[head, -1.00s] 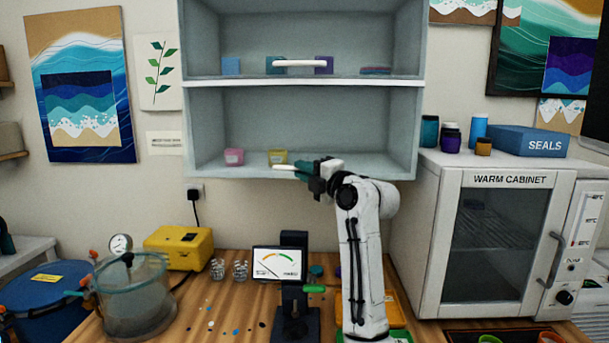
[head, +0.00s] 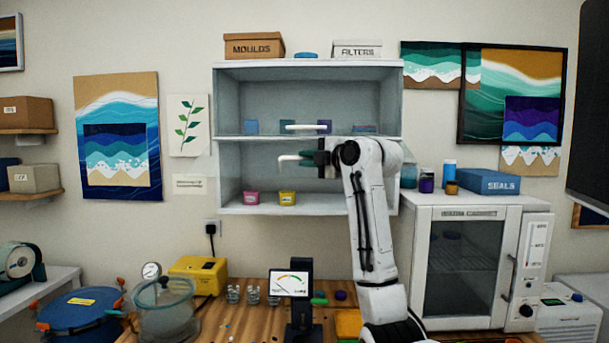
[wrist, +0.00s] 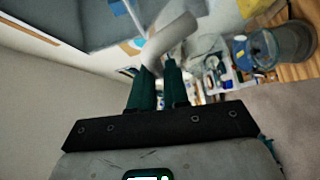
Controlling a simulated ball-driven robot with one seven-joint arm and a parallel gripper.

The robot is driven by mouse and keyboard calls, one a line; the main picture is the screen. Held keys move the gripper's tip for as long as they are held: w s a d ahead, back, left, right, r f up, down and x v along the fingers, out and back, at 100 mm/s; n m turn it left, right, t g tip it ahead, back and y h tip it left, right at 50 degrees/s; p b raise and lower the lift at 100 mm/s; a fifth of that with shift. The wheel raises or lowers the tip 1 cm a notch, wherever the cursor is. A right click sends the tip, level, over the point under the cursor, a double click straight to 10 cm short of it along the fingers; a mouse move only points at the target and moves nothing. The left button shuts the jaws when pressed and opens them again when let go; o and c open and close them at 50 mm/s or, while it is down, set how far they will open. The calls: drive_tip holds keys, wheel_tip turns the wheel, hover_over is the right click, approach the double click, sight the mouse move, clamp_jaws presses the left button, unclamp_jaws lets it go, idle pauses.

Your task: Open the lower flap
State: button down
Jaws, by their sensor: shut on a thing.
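The wall cabinet (head: 225,170) has an upper and a lower compartment. The lower flap's white handle (head: 290,158) is in front of the upper part of the lower compartment in the head view. My gripper (head: 318,158) is shut on this handle at its right part. In the wrist view, the handle (wrist: 172,38) shows as a thick white bar at the teal fingertips (wrist: 160,72). The flap's clear pane is hard to make out, so its exact tilt cannot be told. The upper flap's handle (head: 305,127) sits low on the upper compartment.
A pink cup (head: 252,197) and a yellow cup (head: 287,198) stand in the lower compartment. The warm cabinet (head: 470,270) stands right of my arm. Below are a gauge display (head: 289,284) and a yellow box (head: 198,272) on the bench. Boxes sit on the cabinet top.

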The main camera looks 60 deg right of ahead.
wheel_tip(320, 180, up, 8)
drive_tip(key=m+g+y+p, duration=0.1)
drive_tip(key=m+g+p, duration=0.1)
drive_tip(key=m, duration=0.1)
drive_tip(key=shift+d+g+y, duration=0.4)
drive_tip(key=shift+d, duration=0.05)
drive_tip(key=shift+s+r, duration=0.1)
drive_tip(key=c, duration=1.5)
unclamp_jaws()
drive_tip(key=shift+d, duration=0.2)
drive_tip(key=shift+o, duration=0.8)
drive_tip(key=shift+d+f, duration=0.25)
drive_tip(key=shift+d, duration=0.1)
drive_tip(key=shift+o, duration=0.8)
drive_tip(key=shift+r, duration=0.1)
drive_tip(key=shift+o, duration=0.3)
drive_tip(key=shift+a+r, duration=0.15)
drive_tip(key=shift+a, duration=0.2)
